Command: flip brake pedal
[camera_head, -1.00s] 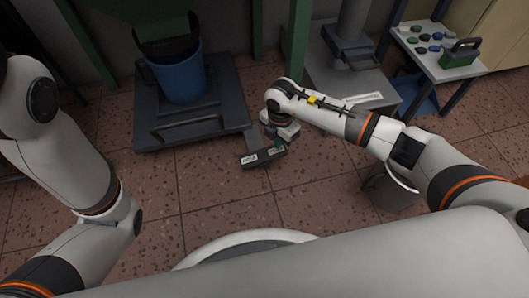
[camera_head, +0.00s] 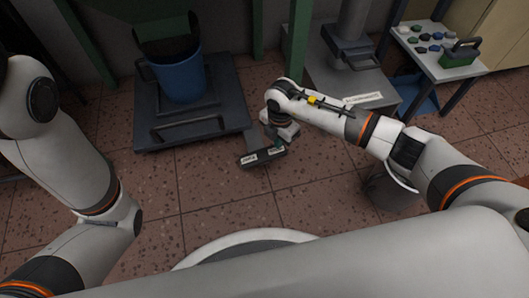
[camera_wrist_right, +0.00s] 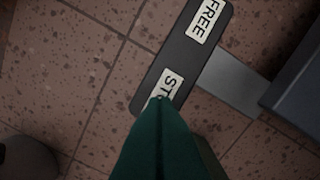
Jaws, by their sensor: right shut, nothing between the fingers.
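The brake pedal (camera_head: 264,158) is a dark bar on a short arm at the right front corner of the dark wheeled platform (camera_head: 190,131). In the right wrist view the pedal (camera_wrist_right: 183,56) carries two white labels, one reading FREE and one beginning ST. My right gripper (camera_head: 276,143) is over the pedal's right part in the head view. In the right wrist view its dark green fingers (camera_wrist_right: 160,100) are shut and empty. Their tips overlap the ST label and hide part of it; I cannot tell whether they touch. My left gripper is out of view.
A blue bucket (camera_head: 180,76) stands on the platform. A grey machine base (camera_head: 345,85) is behind my right arm. A small table (camera_head: 436,58) with coloured pieces and a green carrier stands at back right. Tiled floor in front is clear.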

